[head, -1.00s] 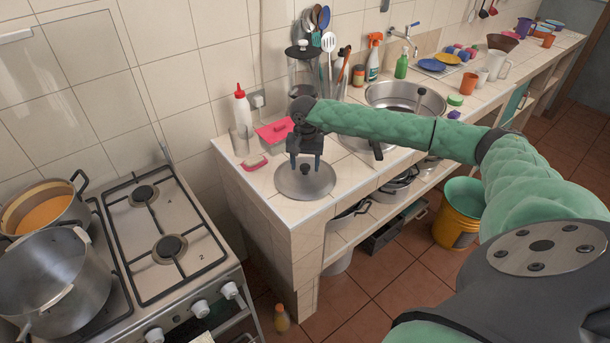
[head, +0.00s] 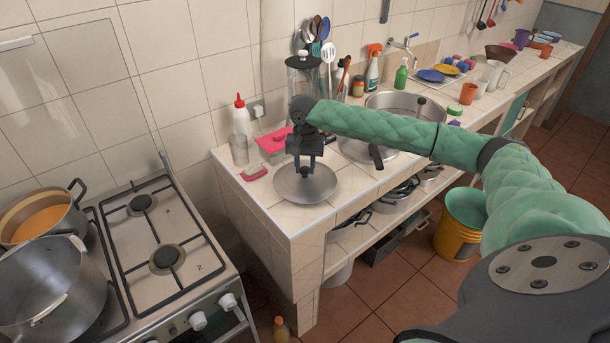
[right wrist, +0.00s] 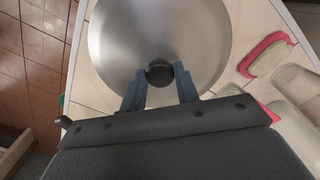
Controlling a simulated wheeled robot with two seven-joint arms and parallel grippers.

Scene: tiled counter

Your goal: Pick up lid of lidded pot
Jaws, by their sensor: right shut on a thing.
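The round metal lid (head: 290,188) is at the near end of the tiled counter. It also shows in the right wrist view (right wrist: 115,40), with its dark knob (right wrist: 159,72) between my fingers. My right gripper (head: 305,173) points down over the middle of the lid and is shut on the knob. In the right wrist view the right gripper's fingertips (right wrist: 160,76) touch the knob from both sides. I cannot tell whether the lid still rests on the counter. A large open pot (head: 52,285) stands on the stove at the left. My left gripper is not in view.
A pan (head: 362,148) and sink lie to the right. The stove (head: 150,250) is at the left, with a gap before the counter.

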